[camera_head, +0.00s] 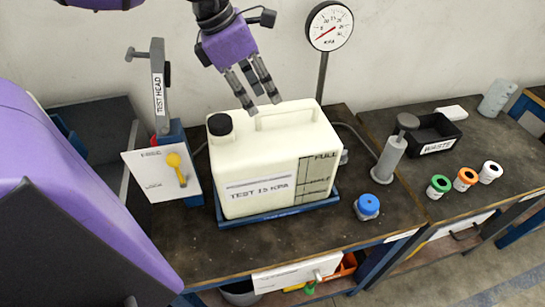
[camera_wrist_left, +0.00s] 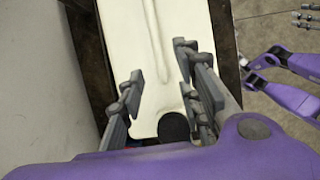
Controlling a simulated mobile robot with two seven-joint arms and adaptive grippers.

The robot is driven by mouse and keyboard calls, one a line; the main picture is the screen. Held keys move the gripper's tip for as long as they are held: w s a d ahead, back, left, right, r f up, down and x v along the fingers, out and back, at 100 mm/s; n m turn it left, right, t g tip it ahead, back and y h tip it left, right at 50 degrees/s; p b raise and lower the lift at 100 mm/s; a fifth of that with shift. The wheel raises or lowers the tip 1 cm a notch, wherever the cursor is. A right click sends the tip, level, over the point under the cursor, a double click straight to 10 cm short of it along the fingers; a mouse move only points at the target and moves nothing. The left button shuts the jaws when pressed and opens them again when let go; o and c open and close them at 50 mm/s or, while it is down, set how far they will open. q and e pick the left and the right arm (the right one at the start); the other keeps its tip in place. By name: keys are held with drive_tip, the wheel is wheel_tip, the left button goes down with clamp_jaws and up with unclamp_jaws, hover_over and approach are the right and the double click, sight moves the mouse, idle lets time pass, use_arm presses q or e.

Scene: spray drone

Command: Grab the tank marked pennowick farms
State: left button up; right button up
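A cream tank (camera_head: 245,185) with a black cap (camera_head: 220,124) and a top handle stands upright on a blue tray (camera_head: 285,212). Its front label reads "TEST 15 KPA", with FULL level marks to the right; I see no readable "pennowick farms" wording. My left gripper (camera_head: 262,98) is open above the tank's handle, fingers pointing down. In the left wrist view its open fingers (camera_wrist_left: 158,78) show over the tank's pale top (camera_wrist_left: 160,45), with the dark cap (camera_wrist_left: 174,126) between them; contact cannot be told. My right gripper (camera_wrist_left: 305,19) shows small at the edge, its opening unclear.
A pressure gauge (camera_head: 330,26) stands behind the tank. A test head post (camera_head: 158,85) and white lever panel (camera_head: 160,172) are at left. A blue-capped fitting (camera_head: 368,206), grey cylinder (camera_head: 389,160), waste bin (camera_head: 432,136) and several coloured caps are at right.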

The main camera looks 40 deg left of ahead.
sight(268, 111)
use_arm(q)
drive_tip(key=b+x, duration=0.2)
drive_tip(key=x, duration=0.2)
drive_tip(key=shift+f, duration=0.4)
drive_tip(key=shift+w+d+f+b, duration=0.1)
drive_tip(key=shift+w+f+b, duration=0.1)
drive_tip(key=shift+b, duration=0.1)
drive_tip(key=shift+d, duration=0.1)
drive_tip(key=shift+r, duration=0.1)
drive_tip(key=c, duration=0.7)
clamp_jaws()
drive_tip(key=shift+w+r, duration=0.15)
drive_tip(key=shift+r, duration=0.05)
